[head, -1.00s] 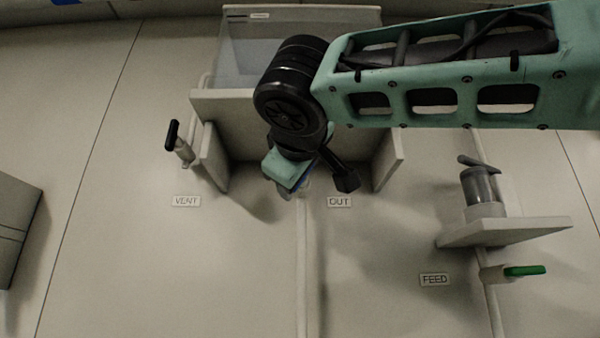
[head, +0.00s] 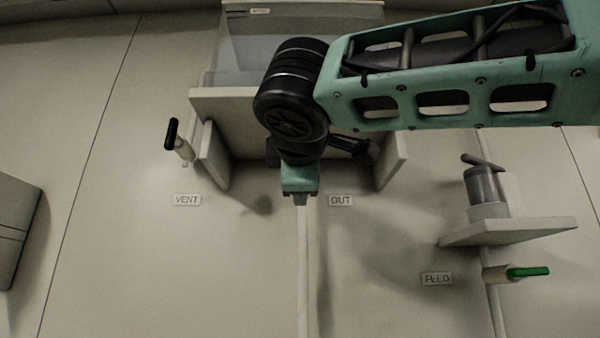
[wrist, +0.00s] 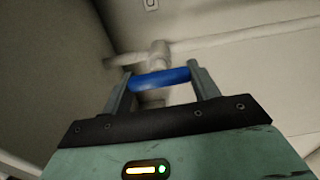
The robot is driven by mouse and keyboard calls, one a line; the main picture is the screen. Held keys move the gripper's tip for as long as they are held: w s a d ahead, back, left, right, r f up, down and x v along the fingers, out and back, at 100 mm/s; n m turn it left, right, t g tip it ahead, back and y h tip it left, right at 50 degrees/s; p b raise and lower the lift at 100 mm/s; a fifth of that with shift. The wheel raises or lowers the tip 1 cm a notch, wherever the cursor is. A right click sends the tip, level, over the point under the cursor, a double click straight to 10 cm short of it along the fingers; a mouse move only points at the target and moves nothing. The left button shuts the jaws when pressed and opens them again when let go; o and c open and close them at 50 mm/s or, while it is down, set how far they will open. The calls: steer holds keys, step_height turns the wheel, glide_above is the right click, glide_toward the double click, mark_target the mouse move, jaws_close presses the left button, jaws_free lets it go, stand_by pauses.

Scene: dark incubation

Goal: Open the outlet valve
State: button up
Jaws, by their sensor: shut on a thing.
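The outlet valve's blue handle (wrist: 160,78) lies crosswise between the two fingers of my gripper (wrist: 160,74) in the wrist view. The gripper is shut on it. The pale valve body and pipe (wrist: 158,54) show just beyond the handle. In the head view my gripper (head: 300,196) points down at the top of a vertical pipe (head: 303,260), just left of the OUT label (head: 340,201). There the gripper and wrist hide the handle and valve.
A black-handled vent valve (head: 172,136) stands at left above the VENT label (head: 187,200). A green-handled feed valve (head: 527,272) is at lower right, near the FEED label (head: 437,279). A shelf (head: 510,232) bears a grey cylinder (head: 481,186). A clear tank (head: 245,50) stands behind my wrist.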

stand_by(0.4)
steer(key=o, duration=1)
steer(key=shift+s, duration=0.15)
steer(key=s+b, duration=0.1)
steer(key=s, duration=0.4)
steer(key=s+b, duration=0.1)
steer(key=s, duration=0.5)
steer(key=s+b, duration=0.2)
steer(key=s, duration=0.4)
steer(key=shift+s+a, duration=0.1)
steer(key=shift+a, duration=0.2)
